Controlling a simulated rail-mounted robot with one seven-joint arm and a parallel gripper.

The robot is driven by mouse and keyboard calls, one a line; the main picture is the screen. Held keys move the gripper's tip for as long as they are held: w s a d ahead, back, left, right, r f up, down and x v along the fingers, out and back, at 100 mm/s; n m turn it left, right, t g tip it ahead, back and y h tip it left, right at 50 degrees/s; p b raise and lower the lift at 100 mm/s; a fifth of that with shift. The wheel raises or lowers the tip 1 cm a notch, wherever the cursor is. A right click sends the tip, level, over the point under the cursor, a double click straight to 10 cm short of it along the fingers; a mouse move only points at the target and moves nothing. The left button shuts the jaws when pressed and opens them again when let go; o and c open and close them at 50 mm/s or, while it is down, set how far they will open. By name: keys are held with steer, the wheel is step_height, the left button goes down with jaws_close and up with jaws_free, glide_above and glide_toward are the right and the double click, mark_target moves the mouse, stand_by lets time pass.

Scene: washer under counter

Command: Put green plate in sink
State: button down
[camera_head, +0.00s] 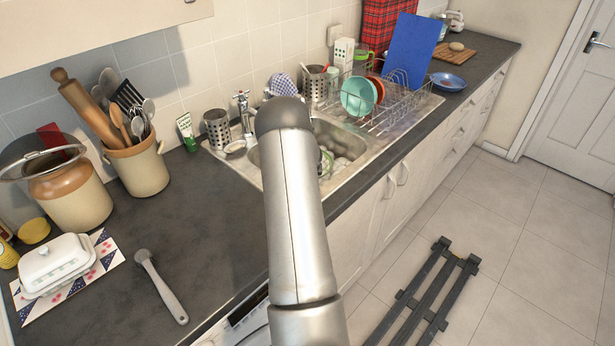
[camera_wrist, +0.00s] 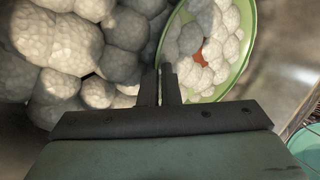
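The green plate (camera_wrist: 243,52) shows in the wrist view as a pale green rim around white foam-like lumps, with a small orange spot inside. The head view hides my gripper behind my arm.
A wire dish rack (camera_head: 400,118) right of the basin holds a teal bowl (camera_head: 357,97), an orange dish and a blue board (camera_head: 412,52). The tap (camera_head: 243,112) and a steel utensil holder (camera_head: 217,130) stand behind the sink. Dark counter left of the sink is mostly clear.

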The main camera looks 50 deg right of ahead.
steer(key=shift+f+b, duration=0.25)
steer(key=shift+b, duration=0.15)
steer(key=c, duration=1.6)
jaws_free()
steer(key=shift+c, duration=0.2)
steer(key=shift+r, duration=0.1)
steer(key=shift+r+p, duration=0.4)
steer(key=v, duration=1.1)
steer(key=shift+s+a+r+b, duration=0.2)
steer(key=shift+a+b, duration=0.1)
steer(key=shift+b, duration=0.15)
